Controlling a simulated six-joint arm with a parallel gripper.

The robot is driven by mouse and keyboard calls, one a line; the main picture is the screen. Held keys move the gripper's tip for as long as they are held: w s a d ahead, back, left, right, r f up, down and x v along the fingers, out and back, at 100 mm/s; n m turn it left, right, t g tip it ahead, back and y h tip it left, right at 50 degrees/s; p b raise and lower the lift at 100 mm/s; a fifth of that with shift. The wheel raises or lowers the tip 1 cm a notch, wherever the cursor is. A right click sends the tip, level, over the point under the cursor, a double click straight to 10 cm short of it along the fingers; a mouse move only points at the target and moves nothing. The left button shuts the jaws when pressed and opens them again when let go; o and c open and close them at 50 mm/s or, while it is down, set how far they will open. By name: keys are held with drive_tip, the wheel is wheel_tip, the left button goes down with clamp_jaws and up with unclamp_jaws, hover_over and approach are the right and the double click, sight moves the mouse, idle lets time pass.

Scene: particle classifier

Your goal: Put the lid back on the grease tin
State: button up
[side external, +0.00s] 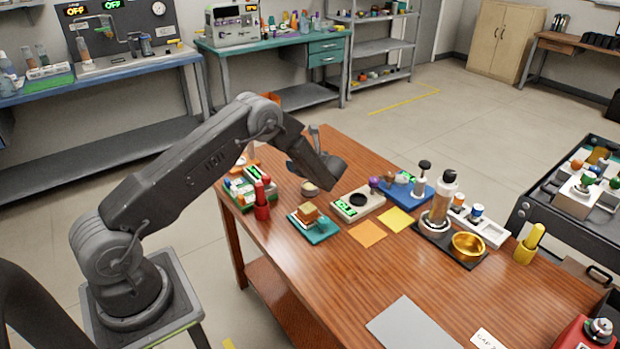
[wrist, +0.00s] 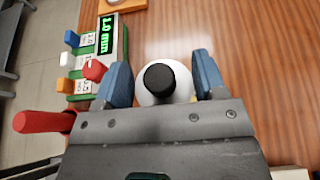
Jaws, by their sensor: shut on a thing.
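My gripper (wrist: 160,70) has its two blue fingers on either side of a round white piece with a black knob (wrist: 160,78), seemingly the lid, and is shut on it. In the side external view my gripper (side external: 312,174) is low over the far left part of the table, partly hidden by my wrist. A small pale round thing (side external: 310,189) shows just under it, with a darker lower edge. I cannot tell whether this is the held lid alone or lid and tin together. I cannot make out the grease tin separately.
A green rack with a display (wrist: 104,40) and a red-handled tool (wrist: 45,122) stand left of my gripper. A teal tray (side external: 316,232) with a tan block, and a beige device (side external: 357,204), are nearby. A brass bowl (side external: 467,245) stands farther right.

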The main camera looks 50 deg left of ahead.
sight(310, 186)
drive_tip(key=shift+w+d+f, duration=0.45)
drive_tip(key=shift+w, duration=0.15)
drive_tip(key=shift+w+d+f, duration=0.4)
drive_tip(key=shift+w, duration=0.15)
drive_tip(key=shift+f, duration=2.05)
drive_tip(key=shift+f, duration=0.35)
